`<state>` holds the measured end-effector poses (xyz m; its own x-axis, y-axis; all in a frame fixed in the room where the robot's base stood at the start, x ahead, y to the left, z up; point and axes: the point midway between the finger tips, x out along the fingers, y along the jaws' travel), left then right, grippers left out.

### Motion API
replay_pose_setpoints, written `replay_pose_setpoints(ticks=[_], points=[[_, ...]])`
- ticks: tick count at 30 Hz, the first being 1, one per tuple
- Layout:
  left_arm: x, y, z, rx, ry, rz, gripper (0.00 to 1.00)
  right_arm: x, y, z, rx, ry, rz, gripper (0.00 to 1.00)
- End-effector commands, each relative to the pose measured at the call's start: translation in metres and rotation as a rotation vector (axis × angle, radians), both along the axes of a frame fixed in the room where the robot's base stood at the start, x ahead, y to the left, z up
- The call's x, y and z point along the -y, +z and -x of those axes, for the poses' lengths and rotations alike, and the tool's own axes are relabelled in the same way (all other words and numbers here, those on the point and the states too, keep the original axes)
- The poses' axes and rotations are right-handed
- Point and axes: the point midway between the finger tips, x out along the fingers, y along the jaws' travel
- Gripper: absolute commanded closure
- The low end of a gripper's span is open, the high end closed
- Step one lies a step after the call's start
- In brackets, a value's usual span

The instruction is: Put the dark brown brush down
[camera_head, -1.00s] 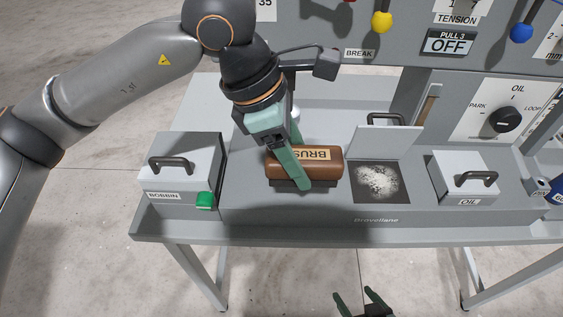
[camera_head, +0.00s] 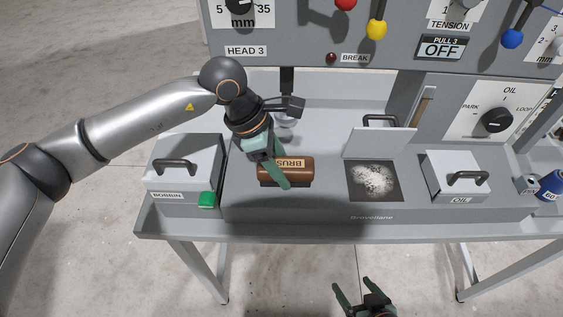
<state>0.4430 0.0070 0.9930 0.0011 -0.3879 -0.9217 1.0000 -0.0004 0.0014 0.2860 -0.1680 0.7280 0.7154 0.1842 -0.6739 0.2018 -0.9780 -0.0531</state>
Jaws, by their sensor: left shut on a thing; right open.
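The dark brown brush (camera_head: 302,172) has a label reading BRUS on its upper side and dark bristles below. It is at the grey work surface, between the bobbin box and the powder-covered dark patch. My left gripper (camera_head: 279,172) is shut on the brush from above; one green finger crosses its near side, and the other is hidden. The brush looks level and very low over the surface; I cannot tell whether its bristles touch. My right gripper (camera_head: 357,296) is open and empty at the bottom, in front of the table.
The dark patch with white powder (camera_head: 374,180) lies right of the brush, with a raised flap (camera_head: 381,143) behind. The oil box (camera_head: 455,178) is further right. Surface around the brush is clear.

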Motion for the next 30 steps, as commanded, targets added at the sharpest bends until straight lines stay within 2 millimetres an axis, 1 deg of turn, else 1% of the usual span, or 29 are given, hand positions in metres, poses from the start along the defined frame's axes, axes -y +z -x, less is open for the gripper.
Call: replay_pose_setpoints(ticks=[6,7,12,15,22,26,29,30], points=[[0.0,-0.004,0.0,0.0,0.0,0.001,1.0,0.0,-0.005,0.0,0.0,0.0,0.0,0.13],[0.0,-0.003,0.0,0.0,0.001,0.0,0.42,0.0,-0.005,0.0,0.0,0.0,0.0,0.13],[0.0,-0.002,0.0,0.0,0.001,0.0,0.23,0.0,-0.004,0.0,0.0,0.0,0.0,0.13],[0.0,-0.002,0.0,0.0,0.001,0.0,0.13,0.0,-0.004,0.0,0.0,0.001,0.001,0.13],[0.0,-0.001,0.0,0.0,0.001,0.0,0.13,0.0,-0.003,0.0,0.0,0.001,0.001,0.13],[-0.001,0.004,0.0,0.001,0.001,0.001,0.13,0.0,0.001,0.0,0.001,0.001,0.001,0.13],[-0.008,0.018,-0.002,0.004,0.004,0.0,0.13,0.0,-0.003,0.0,0.002,0.001,0.0,0.13],[-0.011,0.025,-0.001,0.004,0.003,0.001,0.13,0.0,-0.004,0.0,0.002,0.001,0.0,0.13]])
